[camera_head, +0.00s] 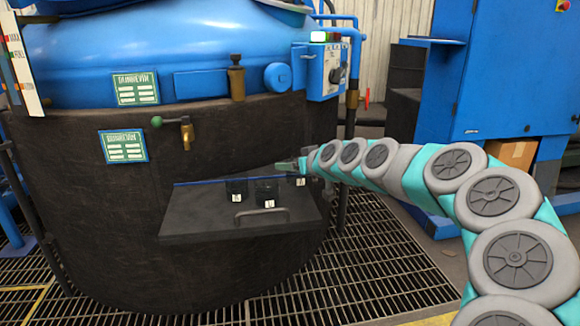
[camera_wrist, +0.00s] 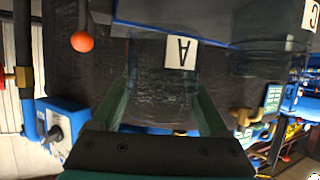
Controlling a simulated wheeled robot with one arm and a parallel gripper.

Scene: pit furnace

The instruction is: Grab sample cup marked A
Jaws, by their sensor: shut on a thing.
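I cannot tell whether the cup still touches the shelf.
The furnace wall (camera_head: 100,220) is right behind.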

